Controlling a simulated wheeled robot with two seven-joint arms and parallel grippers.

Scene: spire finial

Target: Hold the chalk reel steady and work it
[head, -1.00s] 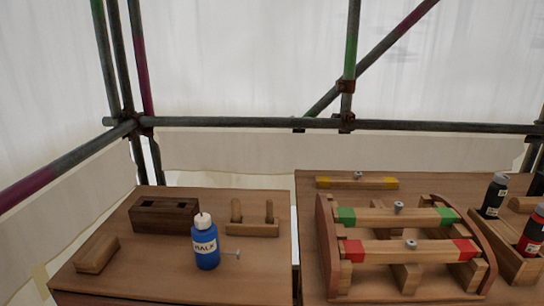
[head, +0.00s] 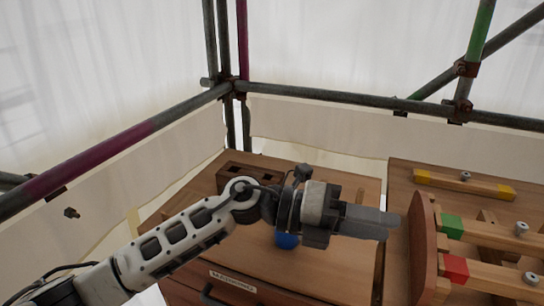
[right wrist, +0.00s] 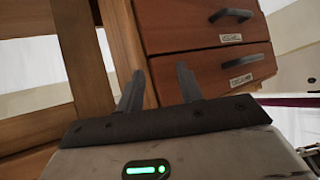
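The chalk reel (head: 287,241) is a blue bottle on the left wooden bench top. In the head view only a small blue part of it shows below my left wrist; its white top, label and crank are hidden. My left gripper (head: 388,226) is in front of the reel in the picture, with its grey fingers pointing right, past the reel. The fingers overlap edge-on, so their gap cannot be told. My right gripper (right wrist: 158,72) shows in the right wrist view with its two fingers apart and nothing between them. It faces the wooden drawers, and no reel is visible there.
A dark slotted block (head: 262,170) sits at the back of the bench top. To the right, a curved wooden frame (head: 424,245) holds bars with green and red ends. A yellow-ended bar (head: 465,185) lies behind it. Drawers (right wrist: 205,60) with dark handles fill the right wrist view's upper right.

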